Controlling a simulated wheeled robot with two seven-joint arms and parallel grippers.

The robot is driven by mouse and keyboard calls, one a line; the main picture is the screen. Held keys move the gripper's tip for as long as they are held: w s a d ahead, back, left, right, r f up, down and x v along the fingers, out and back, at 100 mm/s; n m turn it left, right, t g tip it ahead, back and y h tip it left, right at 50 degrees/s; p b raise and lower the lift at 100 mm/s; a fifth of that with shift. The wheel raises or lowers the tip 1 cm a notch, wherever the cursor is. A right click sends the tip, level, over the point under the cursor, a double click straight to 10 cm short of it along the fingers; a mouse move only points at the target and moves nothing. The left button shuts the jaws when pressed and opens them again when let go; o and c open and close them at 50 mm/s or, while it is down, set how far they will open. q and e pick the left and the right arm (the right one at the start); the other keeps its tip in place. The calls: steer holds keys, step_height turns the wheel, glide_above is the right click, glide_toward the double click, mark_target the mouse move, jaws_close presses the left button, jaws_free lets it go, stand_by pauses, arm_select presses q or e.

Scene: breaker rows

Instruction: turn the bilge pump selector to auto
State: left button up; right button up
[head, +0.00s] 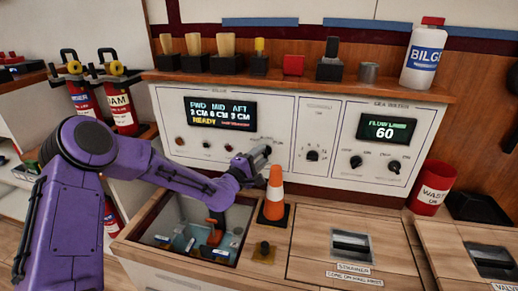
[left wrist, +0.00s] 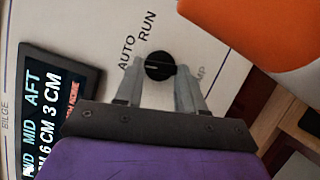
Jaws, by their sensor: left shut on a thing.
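The bilge pump selector is a round black knob (left wrist: 160,67) on the white panel (head: 300,125). In the left wrist view the AUTO label (left wrist: 127,52) is to its upper left and the RUN label (left wrist: 147,25) above; a third label is partly hidden by a finger. The knob's short white mark lies nearly level in that picture, its left end roughly on the AUTO side. My left gripper (head: 262,153) is at the panel, its fingers (left wrist: 158,92) on either side of the knob, shut on it. It hides the knob in the head view. My right gripper is not in view.
An orange and white cone (head: 275,186) stands close below my left gripper. An open hatch (head: 165,225) lies below my arm. A lit display (head: 220,112) reads READY. A shelf (head: 280,80) with brushes and a white bottle (head: 423,55) runs above. Fire extinguishers (head: 120,100) stand left.

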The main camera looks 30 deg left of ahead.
arm_select(q)
steer(key=shift+r+m+g+p, duration=0.15)
steer(key=shift+m+g+p, duration=0.25)
steer(key=shift+m+p, duration=0.75)
steer(key=o, duration=1)
steer(key=shift+o, duration=0.2)
steer(key=shift+s, duration=0.1)
steer(key=s+a+p, duration=0.1)
steer(key=s+p, duration=0.1)
steer(key=s, duration=0.8)
steer(key=shift+s+a, duration=0.15)
steer(key=shift+a, duration=0.1)
